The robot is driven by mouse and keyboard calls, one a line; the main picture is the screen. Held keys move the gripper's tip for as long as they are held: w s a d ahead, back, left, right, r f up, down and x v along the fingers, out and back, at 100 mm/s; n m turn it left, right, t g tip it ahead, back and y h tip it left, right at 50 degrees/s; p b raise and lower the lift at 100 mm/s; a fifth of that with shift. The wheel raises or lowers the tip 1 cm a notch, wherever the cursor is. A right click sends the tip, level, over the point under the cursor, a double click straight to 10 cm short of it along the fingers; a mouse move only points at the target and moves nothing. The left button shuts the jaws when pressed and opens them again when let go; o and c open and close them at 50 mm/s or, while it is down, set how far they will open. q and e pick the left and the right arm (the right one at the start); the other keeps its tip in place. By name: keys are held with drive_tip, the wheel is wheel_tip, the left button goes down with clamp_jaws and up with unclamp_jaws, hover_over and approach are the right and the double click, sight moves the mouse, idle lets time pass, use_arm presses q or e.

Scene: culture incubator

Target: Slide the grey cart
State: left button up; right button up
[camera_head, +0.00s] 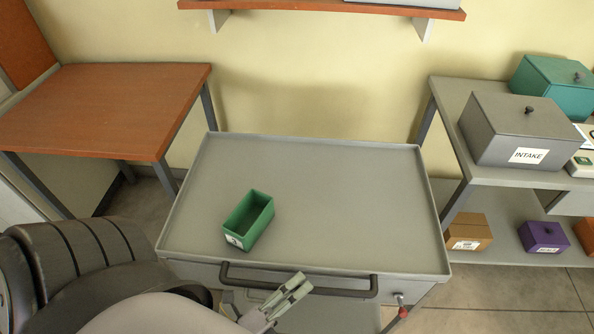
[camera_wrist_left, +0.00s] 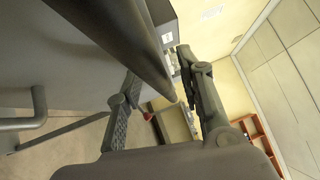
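The grey cart (camera_head: 330,190) stands in the middle of the head view, with a raised rim around its flat top. Its dark handle (camera_head: 240,282) runs along the near side. A green open box (camera_head: 262,221) with a white label sits on the cart's top, left of centre. My right gripper is not in view.
A brown-topped table (camera_head: 110,105) stands left of the cart. A grey shelf unit (camera_head: 450,100) with the INTAKE box (camera_head: 515,120) and several other boxes stands to the right. A wall shelf (camera_head: 320,8) is above. Floor shows free at lower right.

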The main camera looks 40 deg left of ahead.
use_arm(q)
drive_tip(key=v, duration=1.2)
